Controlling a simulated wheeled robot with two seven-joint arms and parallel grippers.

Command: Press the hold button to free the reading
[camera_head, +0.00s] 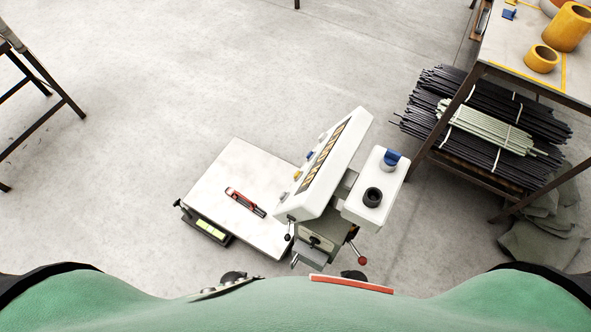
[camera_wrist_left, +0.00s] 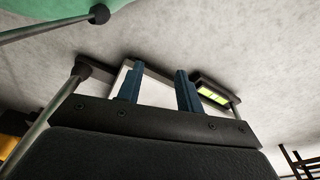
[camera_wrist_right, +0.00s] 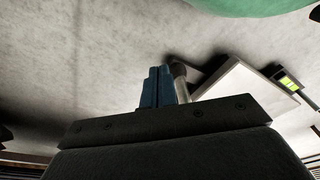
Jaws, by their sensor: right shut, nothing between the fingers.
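A bench scale with a white plate (camera_head: 240,190) stands below me in the head view, its lit yellow-green display (camera_head: 212,229) at the front left. The display also shows in the left wrist view (camera_wrist_left: 212,96) and the right wrist view (camera_wrist_right: 288,83). I cannot make out the digits or a hold button. My left gripper (camera_wrist_left: 157,88) is open and empty, with the scale beyond its blue fingers. My right gripper (camera_wrist_right: 159,75) is shut and empty; the scale plate (camera_wrist_right: 240,88) lies beyond it to the right. Neither gripper shows in the head view.
A red and black tool (camera_head: 245,202) lies on the plate. A rack of rods (camera_head: 485,125) is at right. Open floor lies left.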

